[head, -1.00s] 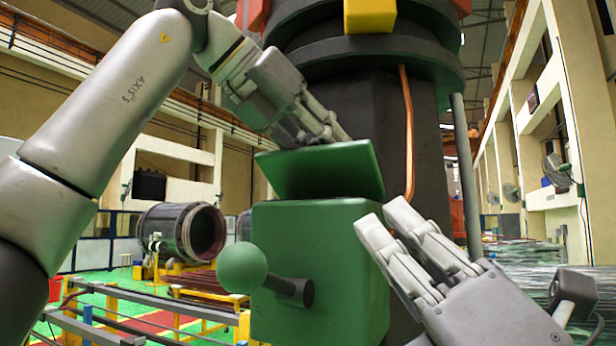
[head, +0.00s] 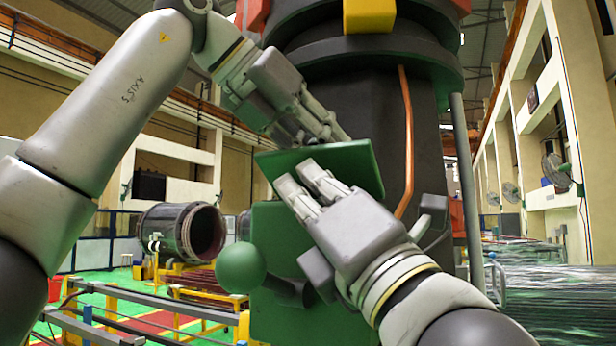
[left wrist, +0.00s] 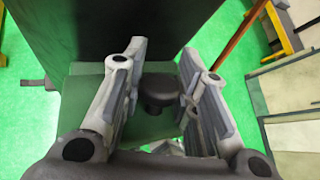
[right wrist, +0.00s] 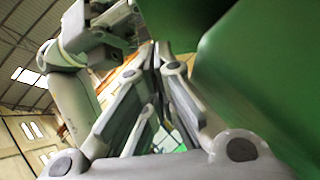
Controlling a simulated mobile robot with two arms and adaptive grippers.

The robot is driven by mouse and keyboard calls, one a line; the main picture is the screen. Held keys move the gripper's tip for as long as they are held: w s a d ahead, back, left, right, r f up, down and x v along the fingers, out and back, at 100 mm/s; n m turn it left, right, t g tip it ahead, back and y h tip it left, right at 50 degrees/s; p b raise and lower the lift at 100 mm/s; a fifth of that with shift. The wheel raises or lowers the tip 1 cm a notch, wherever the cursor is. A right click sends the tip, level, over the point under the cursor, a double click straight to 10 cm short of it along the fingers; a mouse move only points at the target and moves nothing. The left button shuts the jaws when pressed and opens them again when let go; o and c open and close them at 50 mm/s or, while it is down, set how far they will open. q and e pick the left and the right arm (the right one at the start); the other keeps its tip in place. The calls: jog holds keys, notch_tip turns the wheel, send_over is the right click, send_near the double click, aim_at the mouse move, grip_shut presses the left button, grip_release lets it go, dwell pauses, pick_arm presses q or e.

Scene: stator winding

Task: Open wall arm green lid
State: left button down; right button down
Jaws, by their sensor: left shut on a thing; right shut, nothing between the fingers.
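The green lid (head: 355,165) sits tilted at the top of the green wall box (head: 275,320), in front of a dark column. My left gripper (head: 338,130) is behind the lid's upper edge. In the left wrist view its fingers close around a dark knob (left wrist: 158,88) on the green lid surface (left wrist: 85,90). My right gripper (head: 294,176) is shut and empty, its fingertips in front of the lid's lower part and the box top. Whether they touch the lid is unclear. In the right wrist view a large green surface (right wrist: 265,70) lies close beside the right fingers (right wrist: 153,60).
A green ball handle (head: 241,267) sticks out at the box's front left. A copper pipe (head: 406,150) runs down the dark column (head: 370,100). A large metal cylinder (head: 175,232) and yellow stands lie behind at left. Wire bundles fill the right background.

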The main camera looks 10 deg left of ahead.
pick_arm(q)
jog(key=shift+a+r, duration=0.1)
jog(key=shift+r, duration=0.15)
pick_arm(e)
jog(key=shift+w+d+r, duration=0.15)
jog(key=shift+w+r, duration=0.2)
jog(key=shift+r, duration=0.25)
jog(key=shift+r, duration=0.1)
